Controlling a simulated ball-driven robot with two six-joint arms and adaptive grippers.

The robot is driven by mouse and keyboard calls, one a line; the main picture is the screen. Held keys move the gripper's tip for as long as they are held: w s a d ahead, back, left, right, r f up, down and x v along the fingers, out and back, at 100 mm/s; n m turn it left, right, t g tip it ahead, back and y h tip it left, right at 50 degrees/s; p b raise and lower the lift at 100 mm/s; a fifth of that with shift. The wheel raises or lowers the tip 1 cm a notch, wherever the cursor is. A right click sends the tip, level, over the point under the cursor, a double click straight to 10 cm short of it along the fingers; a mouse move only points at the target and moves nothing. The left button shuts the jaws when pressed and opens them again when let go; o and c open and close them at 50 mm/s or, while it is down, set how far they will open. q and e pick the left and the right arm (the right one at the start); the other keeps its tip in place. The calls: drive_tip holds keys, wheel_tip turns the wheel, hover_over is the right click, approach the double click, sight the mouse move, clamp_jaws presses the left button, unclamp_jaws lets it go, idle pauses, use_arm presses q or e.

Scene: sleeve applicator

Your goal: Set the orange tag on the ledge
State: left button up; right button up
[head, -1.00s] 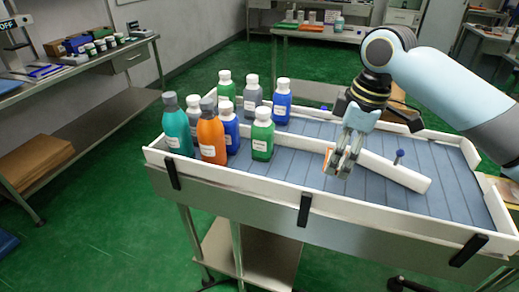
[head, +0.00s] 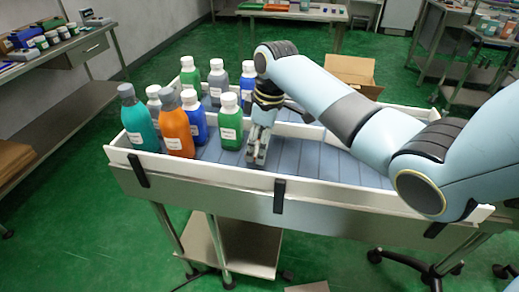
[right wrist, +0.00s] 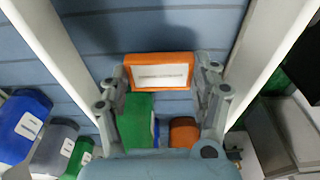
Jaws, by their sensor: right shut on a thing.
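My right gripper (head: 257,152) points down over the grey-blue belt, just right of the front green bottle. In the right wrist view my right gripper (right wrist: 160,85) is shut on the orange tag (right wrist: 160,72), a flat orange block with a white printed label, held by its two ends. The tag cannot be made out in the head view. White raised walls run along the belt, the front one (head: 340,190) closest to me; which surface is the ledge I cannot tell. My left gripper is not in view.
Several bottles crowd the belt's left part: teal (head: 138,122), orange (head: 175,130), green (head: 230,125) and blue (head: 195,122) ones among them. In the right wrist view a green bottle (right wrist: 135,122) is close beneath the fingers. An open cardboard box (head: 352,72) stands behind.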

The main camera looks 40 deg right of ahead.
drive_tip(key=shift+f, duration=1.05)
drive_tip(key=shift+f, duration=0.1)
drive_tip(key=o, duration=1)
drive_tip(key=shift+o, duration=0.2)
